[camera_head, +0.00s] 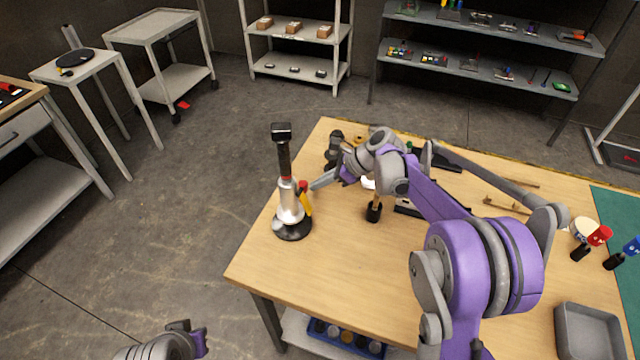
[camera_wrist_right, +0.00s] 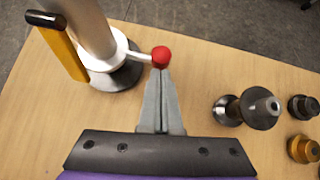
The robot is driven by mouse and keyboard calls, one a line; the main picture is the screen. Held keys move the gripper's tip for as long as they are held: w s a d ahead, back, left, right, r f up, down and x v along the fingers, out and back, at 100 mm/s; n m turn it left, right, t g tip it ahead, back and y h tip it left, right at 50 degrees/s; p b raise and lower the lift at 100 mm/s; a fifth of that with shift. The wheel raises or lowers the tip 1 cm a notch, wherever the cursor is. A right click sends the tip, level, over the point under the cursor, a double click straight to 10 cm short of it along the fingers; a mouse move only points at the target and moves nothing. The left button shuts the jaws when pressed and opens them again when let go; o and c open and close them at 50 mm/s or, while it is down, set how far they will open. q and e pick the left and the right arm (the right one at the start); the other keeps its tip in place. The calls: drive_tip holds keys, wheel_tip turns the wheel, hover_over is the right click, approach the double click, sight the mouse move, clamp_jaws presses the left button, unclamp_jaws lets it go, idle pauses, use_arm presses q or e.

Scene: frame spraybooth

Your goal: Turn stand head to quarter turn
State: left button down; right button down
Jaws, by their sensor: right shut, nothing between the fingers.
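The stand (camera_head: 290,205) stands upright near the left end of the wooden table, on a round black base, with a silver column and a black head (camera_head: 282,132) on top. A yellow handle and a small red knob sit on its right side. In the right wrist view the column (camera_wrist_right: 92,25), the yellow handle (camera_wrist_right: 58,47) and the red knob (camera_wrist_right: 161,57) show; the stand's head is out of that view. My right gripper (camera_wrist_right: 159,75) is shut and empty, its tips right at the red knob. My left gripper (camera_head: 190,335) is low at the left, off the table, its fingers unclear.
Dark metal parts (camera_wrist_right: 255,108) and a brass part (camera_wrist_right: 303,149) lie right of my right gripper. A black-based tool (camera_head: 374,211) stands mid-table. A grey tray (camera_head: 588,332) is at the front right. The table's left front corner is clear.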

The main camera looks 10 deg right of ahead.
idle(0.5)
drive_tip(key=v, duration=1.1)
drive_tip(key=s+a+f+n+h, duration=0.1)
drive_tip(key=s+f+n+h, duration=0.1)
drive_tip(key=s+n, duration=0.5)
drive_tip(key=s+a+f+n+t+h, duration=0.1)
drive_tip(key=s+f+n+h, duration=0.2)
drive_tip(key=s+n, duration=0.5)
drive_tip(key=s+a+f+n+h, duration=0.1)
drive_tip(key=s+f+n+h, duration=0.2)
drive_tip(key=s+n, duration=0.4)
drive_tip(key=shift+s+a+f+t, duration=0.1)
drive_tip(key=shift+s+f, duration=0.1)
drive_tip(key=shift+s, duration=0.9)
drive_tip(key=shift+s+a+f+t, duration=0.1)
drive_tip(key=shift+s+f, duration=0.05)
drive_tip(key=shift+s, duration=0.9)
drive_tip(key=shift+s+a+f+t, duration=0.1)
drive_tip(key=shift+s+f, duration=0.1)
drive_tip(key=shift+s, duration=0.9)
drive_tip(key=shift+s+d+f+n, duration=0.1)
drive_tip(key=shift+f+n, duration=0.05)
drive_tip(key=shift+n, duration=0.35)
